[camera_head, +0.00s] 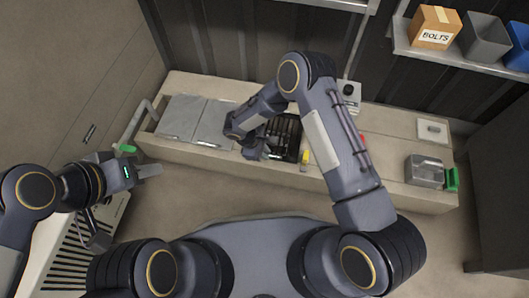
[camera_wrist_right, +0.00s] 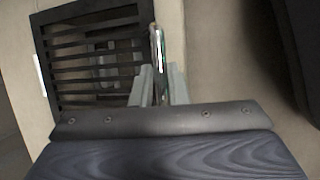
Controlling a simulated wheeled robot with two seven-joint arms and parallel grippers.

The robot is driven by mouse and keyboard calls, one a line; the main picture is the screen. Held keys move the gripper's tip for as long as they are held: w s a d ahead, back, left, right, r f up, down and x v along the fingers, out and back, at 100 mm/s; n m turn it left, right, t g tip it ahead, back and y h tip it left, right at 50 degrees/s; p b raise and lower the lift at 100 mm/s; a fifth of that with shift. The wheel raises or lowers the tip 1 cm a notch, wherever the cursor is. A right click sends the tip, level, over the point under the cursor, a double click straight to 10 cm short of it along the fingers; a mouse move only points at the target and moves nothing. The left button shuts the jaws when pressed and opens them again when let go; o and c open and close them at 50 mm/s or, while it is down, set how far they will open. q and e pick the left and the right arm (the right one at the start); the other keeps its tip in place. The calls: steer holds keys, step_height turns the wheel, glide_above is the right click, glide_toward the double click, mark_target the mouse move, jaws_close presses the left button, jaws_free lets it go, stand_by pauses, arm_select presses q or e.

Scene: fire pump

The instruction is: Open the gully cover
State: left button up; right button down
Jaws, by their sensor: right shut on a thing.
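The gully cover is a dark slatted grate (camera_head: 286,135) set in the long beige bench, partly hidden behind my right arm in the head view. In the right wrist view the grate (camera_wrist_right: 95,15) fills the upper left, with grey shapes showing through its slats. My right gripper (camera_wrist_right: 159,75) is at the grate's right edge, its fingers shut on a thin, pale, upright piece (camera_wrist_right: 158,42). I cannot tell whether this piece is a handle or a raised edge. My left gripper (camera_head: 150,160) is away to the left, off the bench, empty as far as I see; its finger gap is unclear.
Grey panels (camera_head: 183,115) lie on the bench left of the grate. A yellow item (camera_head: 306,157) is right of it. A grey box (camera_head: 425,171) with a green part stands at the right end. A shelf (camera_head: 400,38) holds a BOLTS carton (camera_head: 434,27) and bins.

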steer(key=w+d+r+g+p, duration=0.2)
steer(key=w+r, duration=0.6)
steer(key=r, duration=0.4)
steer(key=shift+d+r+y+p, duration=0.15)
steer(key=shift+d+y+p, duration=0.2)
steer(key=shift+d, duration=0.1)
steer(key=c, duration=1.4)
jaws_free()
steer(key=shift+a, duration=0.1)
